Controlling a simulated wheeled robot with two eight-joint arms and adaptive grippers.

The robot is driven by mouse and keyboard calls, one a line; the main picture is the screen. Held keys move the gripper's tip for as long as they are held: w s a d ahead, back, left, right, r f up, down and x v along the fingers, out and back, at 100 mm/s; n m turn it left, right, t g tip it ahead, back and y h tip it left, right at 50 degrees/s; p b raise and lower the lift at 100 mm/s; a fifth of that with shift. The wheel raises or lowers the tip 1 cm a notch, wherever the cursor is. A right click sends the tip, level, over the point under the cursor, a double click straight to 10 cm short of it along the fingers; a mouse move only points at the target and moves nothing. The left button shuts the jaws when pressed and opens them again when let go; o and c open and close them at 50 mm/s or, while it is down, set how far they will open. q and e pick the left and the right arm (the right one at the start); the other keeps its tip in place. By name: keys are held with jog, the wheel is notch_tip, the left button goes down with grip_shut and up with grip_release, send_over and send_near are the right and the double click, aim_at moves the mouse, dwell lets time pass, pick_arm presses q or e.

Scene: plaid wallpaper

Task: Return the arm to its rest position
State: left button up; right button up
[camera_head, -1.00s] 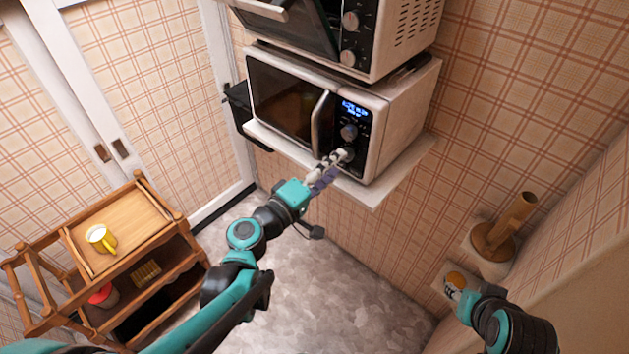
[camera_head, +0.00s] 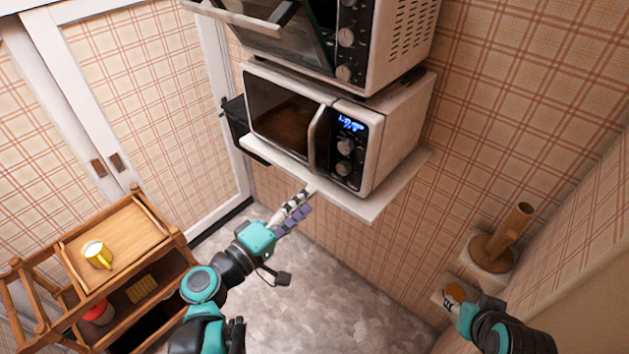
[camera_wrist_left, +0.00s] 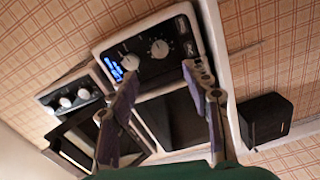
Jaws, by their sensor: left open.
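My left gripper (camera_head: 298,208) is open and empty in the head view, in front of and below the microwave shelf, apart from it. The left wrist view shows its two purple fingers (camera_wrist_left: 165,95) spread, with the microwave (camera_wrist_left: 150,50) beyond them. In the head view the white microwave (camera_head: 388,130) stands on the wall shelf, its door shut and its blue display lit.
A toaster oven (camera_head: 400,40) with its door tilted open sits above the microwave on the white shelf (camera_head: 375,205).

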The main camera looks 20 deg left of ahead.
pick_arm(q)
jog(key=s+d+f+m+g, duration=0.1)
jog(key=d+f+m+g, duration=0.45)
jog(key=f, duration=0.25)
jog(key=s+a+f+m+g+y, duration=0.3)
jog(key=s+a+m+g+y, duration=0.1)
jog(key=m+y, duration=0.2)
jog(key=shift+s, duration=0.15)
jog(key=shift+a, duration=0.1)
dwell(1.3)
